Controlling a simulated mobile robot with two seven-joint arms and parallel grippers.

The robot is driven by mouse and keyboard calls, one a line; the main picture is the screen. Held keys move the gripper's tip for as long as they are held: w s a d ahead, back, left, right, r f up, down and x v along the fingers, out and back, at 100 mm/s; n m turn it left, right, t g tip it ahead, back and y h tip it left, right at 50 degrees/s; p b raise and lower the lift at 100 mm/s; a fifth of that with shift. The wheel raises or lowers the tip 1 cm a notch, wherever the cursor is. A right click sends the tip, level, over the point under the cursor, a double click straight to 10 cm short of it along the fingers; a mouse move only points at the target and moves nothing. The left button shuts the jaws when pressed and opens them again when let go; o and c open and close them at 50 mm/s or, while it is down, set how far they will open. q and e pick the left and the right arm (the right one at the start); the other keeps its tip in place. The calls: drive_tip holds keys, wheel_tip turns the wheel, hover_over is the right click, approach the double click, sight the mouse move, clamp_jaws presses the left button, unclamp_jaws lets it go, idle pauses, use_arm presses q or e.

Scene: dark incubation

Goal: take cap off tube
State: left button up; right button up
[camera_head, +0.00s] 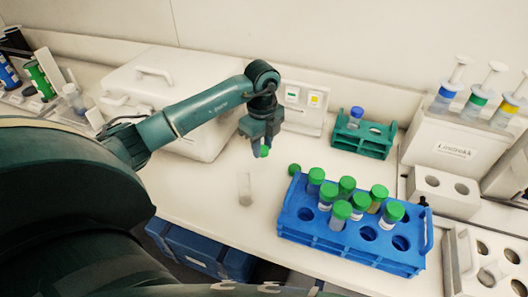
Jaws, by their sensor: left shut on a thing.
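My left gripper (262,146) points down above the bench and is shut on a small green cap (264,152). The gripper fingers hide part of the cap, and no tube shows below it. A clear tube (245,190) without a cap stands on the bench below and a little left of the gripper, apart from it. Another green cap (294,170) is at the back left corner of the blue rack (320,236). The rack holds several tubes with green caps (347,184). My right gripper is not in view.
A green rack (362,146) with a blue-capped tube (356,113) stands at the back. A white box (160,80) is behind my left arm. A white pipette stand (450,140) and white holed blocks (440,190) are at the right. Bench around the clear tube is free.

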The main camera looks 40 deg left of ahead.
sight(263, 149)
use_arm(q)
drive_tip(key=shift+f, duration=1.85)
drive_tip(key=shift+f, duration=0.1)
drive_tip(key=o, duration=1.1)
wheel_tip(263, 149, up, 12)
drive_tip(key=shift+r+b, duration=0.15)
drive_tip(key=shift+b, duration=0.6)
drive_tip(key=shift+s, duration=0.1)
